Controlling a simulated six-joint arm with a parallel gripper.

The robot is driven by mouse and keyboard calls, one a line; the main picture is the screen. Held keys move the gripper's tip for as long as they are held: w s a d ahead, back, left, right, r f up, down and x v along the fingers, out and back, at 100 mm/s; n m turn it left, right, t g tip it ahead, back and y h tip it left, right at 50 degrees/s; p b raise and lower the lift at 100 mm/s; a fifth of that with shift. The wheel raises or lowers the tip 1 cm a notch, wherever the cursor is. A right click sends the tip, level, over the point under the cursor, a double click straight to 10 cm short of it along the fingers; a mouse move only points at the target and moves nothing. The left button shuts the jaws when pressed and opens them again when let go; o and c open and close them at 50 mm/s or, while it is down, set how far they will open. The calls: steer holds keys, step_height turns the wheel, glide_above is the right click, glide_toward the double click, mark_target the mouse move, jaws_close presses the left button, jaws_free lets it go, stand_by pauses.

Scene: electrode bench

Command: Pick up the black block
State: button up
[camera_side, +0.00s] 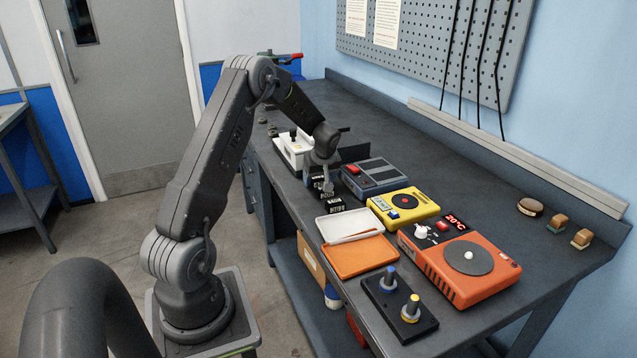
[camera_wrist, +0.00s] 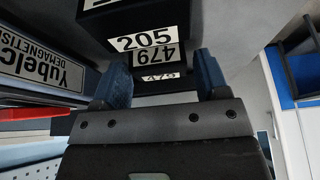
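My gripper (camera_side: 325,186) points down over the bench beside black blocks with white labels. In the wrist view my gripper (camera_wrist: 160,72) has its two blue fingers apart. A black block (camera_wrist: 125,59) with a white "205" label lies just beyond the fingertips. Black surfaces with "479" labels show between the fingers; I cannot tell whether they touch them. In the side view one black block (camera_side: 333,204) sits in front of my gripper, and another is partly hidden by the fingers.
A white device (camera_side: 290,150) stands behind my gripper. A grey-blue box (camera_side: 375,178) and a yellow device (camera_side: 403,204) stand to the right. A white tray (camera_side: 345,217) and an orange tray (camera_side: 358,262) lie in front, near an orange hotplate (camera_side: 440,280).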

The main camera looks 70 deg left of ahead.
steer(key=shift+r, duration=0.1)
steer(key=c, duration=0.9)
steer(key=shift+c, duration=0.2)
